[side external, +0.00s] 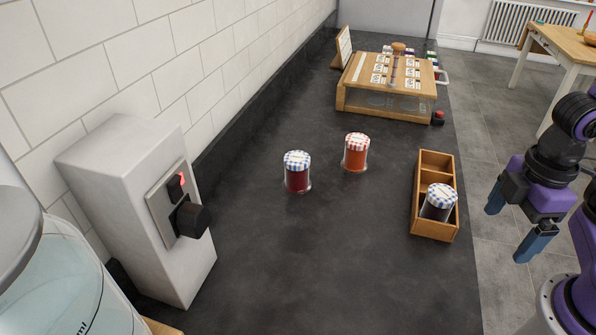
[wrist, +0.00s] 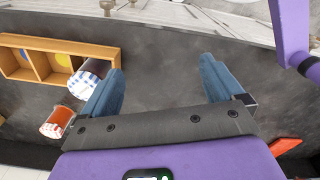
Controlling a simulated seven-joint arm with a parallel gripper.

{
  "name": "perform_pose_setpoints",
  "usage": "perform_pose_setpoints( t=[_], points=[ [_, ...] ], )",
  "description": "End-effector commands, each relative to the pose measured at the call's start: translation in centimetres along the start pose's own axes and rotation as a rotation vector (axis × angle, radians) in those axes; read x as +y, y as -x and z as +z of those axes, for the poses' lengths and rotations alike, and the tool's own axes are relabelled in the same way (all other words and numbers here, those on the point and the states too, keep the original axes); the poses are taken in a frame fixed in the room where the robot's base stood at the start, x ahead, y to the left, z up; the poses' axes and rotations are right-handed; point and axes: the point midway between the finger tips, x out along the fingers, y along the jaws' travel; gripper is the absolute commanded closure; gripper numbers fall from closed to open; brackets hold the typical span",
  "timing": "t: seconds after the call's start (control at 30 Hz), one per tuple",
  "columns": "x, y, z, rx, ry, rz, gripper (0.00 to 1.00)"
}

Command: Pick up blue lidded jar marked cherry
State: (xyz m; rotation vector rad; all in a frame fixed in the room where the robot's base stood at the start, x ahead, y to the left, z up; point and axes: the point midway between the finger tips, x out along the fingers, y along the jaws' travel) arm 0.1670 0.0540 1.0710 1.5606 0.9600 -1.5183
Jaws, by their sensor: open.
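Two jars have blue-and-white checked lids. One jar with dark red contents (side external: 298,181) stands upright on the dark counter. The other jar (side external: 437,207), with dark contents, sits in the near compartment of a wooden crate (side external: 419,220); a blue-checked lid also shows by the crate in the wrist view (wrist: 84,84), near the left finger. I cannot read any label, so I cannot tell which is cherry. My gripper (side external: 508,232) is open and empty, right of the crate and apart from both jars. Its fingers frame bare surface in the wrist view (wrist: 162,88).
A jar with a red-checked lid and orange-red contents (side external: 355,156) stands behind the dark red jar. A wooden case (side external: 386,101) with a clear front is at the back. A grey box with a black knob (side external: 192,219) stands at left. The counter's middle foreground is clear.

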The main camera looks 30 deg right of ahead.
Motion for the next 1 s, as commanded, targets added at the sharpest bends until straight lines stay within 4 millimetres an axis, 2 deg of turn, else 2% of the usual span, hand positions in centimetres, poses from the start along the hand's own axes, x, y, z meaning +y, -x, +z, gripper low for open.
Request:
perform_pose_setpoints(
  t=[0.17, 0.27, 0.4, 0.6, 0.8, 0.9, 1.0],
  points=[
    [2.5, -0.5, -2.8, -0.088, 0.153, 0.100, 0.06],
    [4.8, -0.8, -5.7, -0.175, 0.302, 0.195, 0.06],
    [7.8, -1.2, -10.2, -0.307, 0.514, 0.328, 0.06],
    [10.8, -1.9, -17.6, -0.508, 0.809, 0.509, 0.06],
    [12.2, -2.7, -25.4, -0.716, 1.085, 0.684, 0.06],
    [12.2, -3.1, -28.8, -0.808, 1.197, 0.760, 0.06],
    [12.1, -3.5, -31.3, -0.878, 1.278, 0.816, 0.06]
  ],
)
